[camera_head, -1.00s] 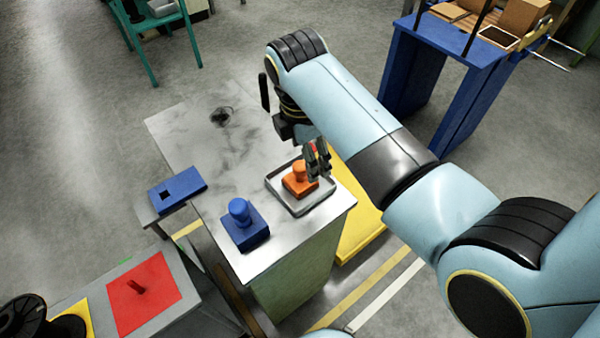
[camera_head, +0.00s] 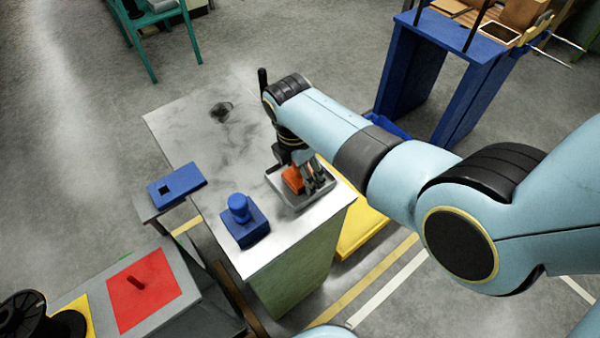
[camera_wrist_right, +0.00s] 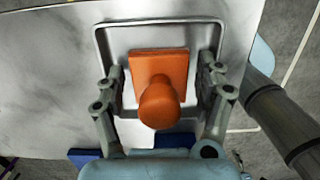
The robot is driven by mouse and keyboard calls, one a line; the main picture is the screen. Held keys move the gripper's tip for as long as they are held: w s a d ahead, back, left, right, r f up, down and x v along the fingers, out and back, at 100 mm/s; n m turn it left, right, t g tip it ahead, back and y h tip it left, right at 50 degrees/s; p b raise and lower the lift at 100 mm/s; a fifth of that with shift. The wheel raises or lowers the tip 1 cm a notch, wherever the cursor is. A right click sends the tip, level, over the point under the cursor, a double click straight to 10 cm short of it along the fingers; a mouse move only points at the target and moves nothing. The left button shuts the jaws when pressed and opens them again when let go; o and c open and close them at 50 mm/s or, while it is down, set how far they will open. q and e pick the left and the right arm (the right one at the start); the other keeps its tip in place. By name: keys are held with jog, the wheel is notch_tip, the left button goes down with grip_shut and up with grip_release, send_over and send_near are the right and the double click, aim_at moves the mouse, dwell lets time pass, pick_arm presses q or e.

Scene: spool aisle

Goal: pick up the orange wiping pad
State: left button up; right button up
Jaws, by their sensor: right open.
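The orange wiping pad (camera_head: 292,179) has a square base and a rounded knob. It sits in a shallow grey tray (camera_head: 284,203) on the marbled table. In the right wrist view the pad (camera_wrist_right: 159,85) lies between the open fingers of my right gripper (camera_wrist_right: 161,100), with a gap on each side. In the head view my right gripper (camera_head: 312,178) points down at the tray and partly hides the pad. My left gripper is in neither view.
A blue pad with a knob (camera_head: 243,224) stands on the table (camera_head: 190,130) left of the tray. A blue plate (camera_head: 178,187) lies at the left edge. A dark round spot (camera_head: 221,111) marks the far part. The middle of the tabletop is clear.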

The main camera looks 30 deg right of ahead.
jog(key=c, duration=1)
jog(key=shift+o, duration=0.2)
notch_tip(320, 180, up, 10)
jog(key=shift+p, duration=0.55)
jog(key=o, duration=0.6)
jog(key=c, duration=0.5)
